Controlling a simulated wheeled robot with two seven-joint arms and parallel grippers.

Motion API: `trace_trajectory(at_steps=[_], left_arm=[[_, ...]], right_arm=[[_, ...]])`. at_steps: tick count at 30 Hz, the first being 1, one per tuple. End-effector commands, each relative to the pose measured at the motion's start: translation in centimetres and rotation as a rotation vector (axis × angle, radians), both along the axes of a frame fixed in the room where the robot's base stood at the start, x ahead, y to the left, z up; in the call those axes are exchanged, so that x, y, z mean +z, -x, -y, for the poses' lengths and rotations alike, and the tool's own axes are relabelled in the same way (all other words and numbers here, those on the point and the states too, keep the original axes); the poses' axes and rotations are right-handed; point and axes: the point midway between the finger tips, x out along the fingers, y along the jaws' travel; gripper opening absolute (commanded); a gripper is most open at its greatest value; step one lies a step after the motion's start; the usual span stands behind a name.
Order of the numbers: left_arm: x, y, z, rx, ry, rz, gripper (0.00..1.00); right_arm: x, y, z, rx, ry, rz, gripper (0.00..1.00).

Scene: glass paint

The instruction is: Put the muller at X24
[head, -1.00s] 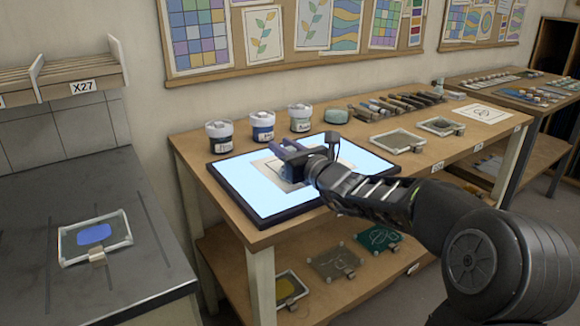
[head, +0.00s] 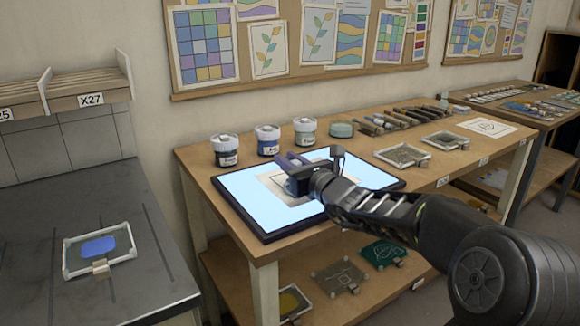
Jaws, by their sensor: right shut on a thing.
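My right gripper (head: 290,165) reaches in from the right and is low over the bright light pad (head: 237,190) on the wooden table. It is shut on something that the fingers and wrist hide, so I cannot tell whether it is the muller. A sheet with a dark drawing (head: 272,184) lies on the pad under the gripper. No muller shows clearly elsewhere. The X27 label (head: 91,99) is on the shelf at the left, with a label ending in 25 (head: 4,115) beside it at the picture's edge. No X24 label is in view. My left gripper is out of view.
Three lidded jars (head: 267,140) and a teal round thing (head: 341,130) stand behind the pad. Several tools (head: 400,118) and framed screens (head: 402,155) lie to the right. On the grey counter (head: 120,205) is a framed screen with a blue patch (head: 98,247); the counter is otherwise mostly clear.

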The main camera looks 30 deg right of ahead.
Motion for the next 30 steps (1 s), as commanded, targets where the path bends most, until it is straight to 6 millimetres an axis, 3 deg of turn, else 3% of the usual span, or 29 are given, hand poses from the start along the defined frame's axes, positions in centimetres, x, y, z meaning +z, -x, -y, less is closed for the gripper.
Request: trace_trajectory(at_steps=[8, 14, 17, 24, 30], left_arm=[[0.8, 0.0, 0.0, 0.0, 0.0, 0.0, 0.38], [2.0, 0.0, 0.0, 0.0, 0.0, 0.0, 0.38], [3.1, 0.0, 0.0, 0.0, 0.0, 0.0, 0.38], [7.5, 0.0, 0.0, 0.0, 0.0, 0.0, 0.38], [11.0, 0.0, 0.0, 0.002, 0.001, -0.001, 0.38]], right_arm=[[2.5, 0.0, -0.1, 0.001, 0.003, 0.003, 0.0], [6.3, 0.0, -0.1, 0.001, 0.003, 0.006, 0.0], [9.2, 0.0, -0.1, 0.002, 0.004, 0.007, 0.0], [18.2, 0.0, -0.1, 0.001, 0.004, 0.006, 0.0], [24.0, 0.0, 0.0, 0.001, 0.003, 0.004, 0.0]])
